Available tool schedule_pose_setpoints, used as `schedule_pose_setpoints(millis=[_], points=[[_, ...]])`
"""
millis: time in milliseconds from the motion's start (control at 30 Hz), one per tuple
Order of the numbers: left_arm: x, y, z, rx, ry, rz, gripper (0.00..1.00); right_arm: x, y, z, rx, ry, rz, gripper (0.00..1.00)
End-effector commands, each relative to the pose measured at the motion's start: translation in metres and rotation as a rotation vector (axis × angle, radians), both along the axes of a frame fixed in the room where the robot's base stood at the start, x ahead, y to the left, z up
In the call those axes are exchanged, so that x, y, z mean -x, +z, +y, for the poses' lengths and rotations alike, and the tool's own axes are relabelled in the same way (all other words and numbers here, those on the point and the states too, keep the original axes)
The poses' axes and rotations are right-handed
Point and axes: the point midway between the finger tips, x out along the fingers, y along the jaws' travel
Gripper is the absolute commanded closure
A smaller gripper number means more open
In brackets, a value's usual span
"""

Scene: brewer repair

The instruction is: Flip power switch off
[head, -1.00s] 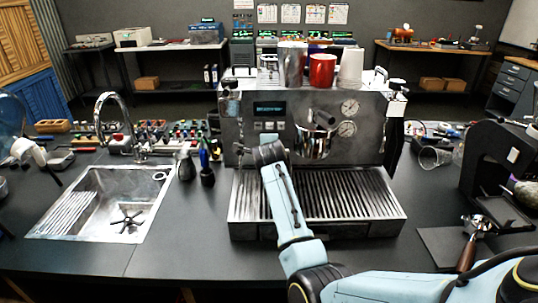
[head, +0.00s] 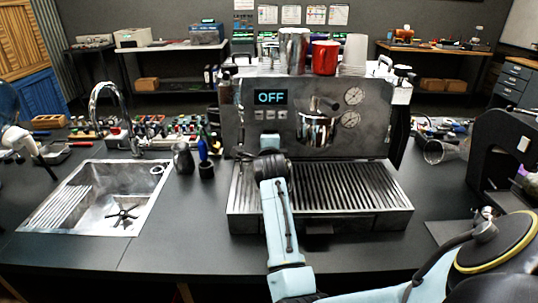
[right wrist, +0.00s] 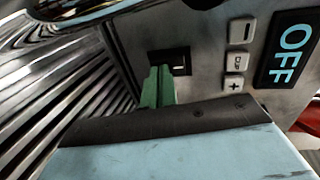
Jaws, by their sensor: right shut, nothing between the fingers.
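The espresso machine (head: 378,125) stands in the middle of the counter. Its display (head: 270,97) reads OFF in large letters. In the right wrist view the display (right wrist: 292,50) also reads OFF. The power switch (right wrist: 181,62) is a dark rocker in a slot on the front panel, beside the small buttons. My right gripper (head: 270,152) is in front of the panel, below the buttons. Its green fingertips (right wrist: 158,82) are shut and empty, right at the switch's edge; I cannot tell if they touch it. In the head view my gripper hides the switch. My left gripper is not in view.
The ribbed drip tray (head: 345,188) lies under my right arm. A metal jug (head: 293,50) and a red cup (head: 325,57) stand on the machine. A sink (head: 80,200) is at left, with a dark pitcher (head: 183,158) beside it. The front counter is mostly clear.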

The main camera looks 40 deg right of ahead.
Motion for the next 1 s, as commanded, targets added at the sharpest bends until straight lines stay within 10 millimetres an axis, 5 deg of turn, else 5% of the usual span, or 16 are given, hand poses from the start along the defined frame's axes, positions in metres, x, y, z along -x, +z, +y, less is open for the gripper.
schedule_pose_setpoints(millis=[500,1000], points=[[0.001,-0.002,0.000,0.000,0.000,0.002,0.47,0.070,0.026,0.057,0.001,0.000,-0.007,1.00],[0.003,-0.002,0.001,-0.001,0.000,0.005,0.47,0.082,0.031,0.066,0.004,0.000,-0.007,1.00]])
